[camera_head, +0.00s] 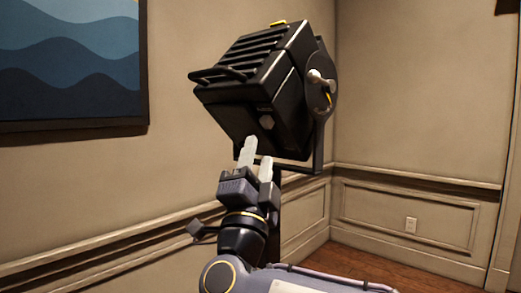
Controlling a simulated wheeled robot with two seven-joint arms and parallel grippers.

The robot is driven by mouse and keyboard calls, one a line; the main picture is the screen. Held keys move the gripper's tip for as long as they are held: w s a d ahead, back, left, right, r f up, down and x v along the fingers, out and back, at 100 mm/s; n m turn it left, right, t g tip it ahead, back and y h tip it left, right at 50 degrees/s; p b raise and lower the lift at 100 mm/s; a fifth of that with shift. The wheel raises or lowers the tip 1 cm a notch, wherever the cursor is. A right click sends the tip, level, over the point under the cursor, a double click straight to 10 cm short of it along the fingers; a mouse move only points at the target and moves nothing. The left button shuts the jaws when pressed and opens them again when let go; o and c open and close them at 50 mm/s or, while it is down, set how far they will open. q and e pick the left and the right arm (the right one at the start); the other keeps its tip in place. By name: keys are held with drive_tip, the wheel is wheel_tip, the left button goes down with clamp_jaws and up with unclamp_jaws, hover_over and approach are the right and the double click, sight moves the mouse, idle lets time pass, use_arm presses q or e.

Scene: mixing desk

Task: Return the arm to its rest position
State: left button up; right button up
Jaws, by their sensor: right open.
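My right gripper (257,160) is raised in the middle of the head view, its two pale fingers pointing up. The fingers are apart and nothing shows between them. My right arm comes in from the bottom right. The fingertips appear just below and in front of a large black studio light (262,90); I cannot tell whether they touch it. My left gripper is not in view.
The light has a side bracket with a knob (321,80) and stands on a dark pole, partly hidden by my gripper. A blue wave picture (70,60) hangs on the left wall.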

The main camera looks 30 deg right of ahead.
idle(0.5)
drive_tip(key=s+a+f+n+g+y, duration=0.2)
drive_tip(key=f+n+y, duration=0.7)
drive_tip(key=f+y, duration=0.15)
drive_tip(key=s+a+f+n+g+y, duration=0.1)
drive_tip(key=s+f+n+g+y, duration=0.15)
drive_tip(key=f+n+y, duration=0.75)
drive_tip(key=s+f+g, duration=0.5)
drive_tip(key=s+f, duration=0.4)
drive_tip(key=f, duration=0.2)
drive_tip(key=s+f+g, duration=0.6)
drive_tip(key=s+f, duration=0.2)
drive_tip(key=f, duration=0.3)
wheel_tip(320, 180, up, 24)
drive_tip(key=p, duration=2.3)
drive_tip(key=shift+s+d+f+n+h+p, duration=0.2)
drive_tip(key=shift+d+n+h+p, duration=0.1)
drive_tip(key=shift+d+h+p, duration=0.15)
